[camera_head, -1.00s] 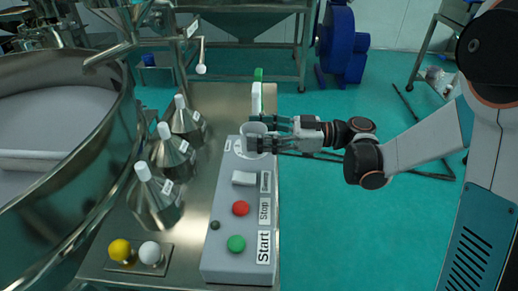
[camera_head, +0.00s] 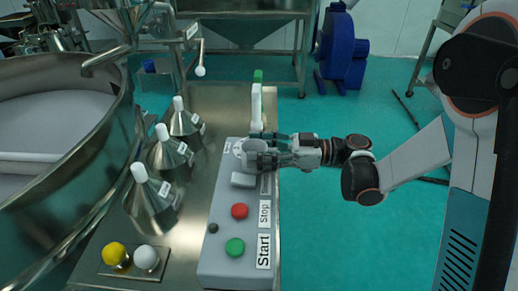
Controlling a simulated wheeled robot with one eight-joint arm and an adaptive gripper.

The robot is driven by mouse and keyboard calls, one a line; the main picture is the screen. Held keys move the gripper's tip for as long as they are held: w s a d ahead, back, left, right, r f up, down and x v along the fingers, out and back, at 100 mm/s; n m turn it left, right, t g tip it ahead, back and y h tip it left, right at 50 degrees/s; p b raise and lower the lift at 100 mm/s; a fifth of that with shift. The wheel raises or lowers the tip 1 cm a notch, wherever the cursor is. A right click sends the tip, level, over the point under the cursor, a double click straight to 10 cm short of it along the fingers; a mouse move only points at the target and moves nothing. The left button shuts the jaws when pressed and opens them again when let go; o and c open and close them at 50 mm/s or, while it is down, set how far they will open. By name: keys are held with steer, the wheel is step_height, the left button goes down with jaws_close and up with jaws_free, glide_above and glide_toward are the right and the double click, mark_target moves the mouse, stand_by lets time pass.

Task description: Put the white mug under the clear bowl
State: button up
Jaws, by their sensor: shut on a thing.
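My gripper (camera_head: 268,156) is closed around the white mug (camera_head: 251,150), above the far part of the grey control box. The fingers cover much of the mug, and its handle cannot be made out. The mug looks tilted. I cannot tell whether it touches the box. No clear bowl can be picked out for certain; a large, shiny round vessel (camera_head: 100,180) with a pale inside fills the left side.
The control box (camera_head: 215,258) has a red button (camera_head: 239,211), a green button (camera_head: 235,247) and a pale switch (camera_head: 243,180). Several metal funnels with white tips (camera_head: 152,205) stand left of it. A white-and-green upright thing (camera_head: 257,105) stands behind the mug.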

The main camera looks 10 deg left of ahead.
steer(key=o, duration=1.1)
steer(key=shift+c, duration=0.2)
steer(key=shift+r, duration=0.1)
steer(key=shift+r+p, duration=0.55)
steer(key=shift+p, duration=0.2)
steer(key=d+p, duration=0.2)
steer(key=d, duration=1)
steer(key=shift+w+p, duration=0.35)
steer(key=shift+p, duration=0.05)
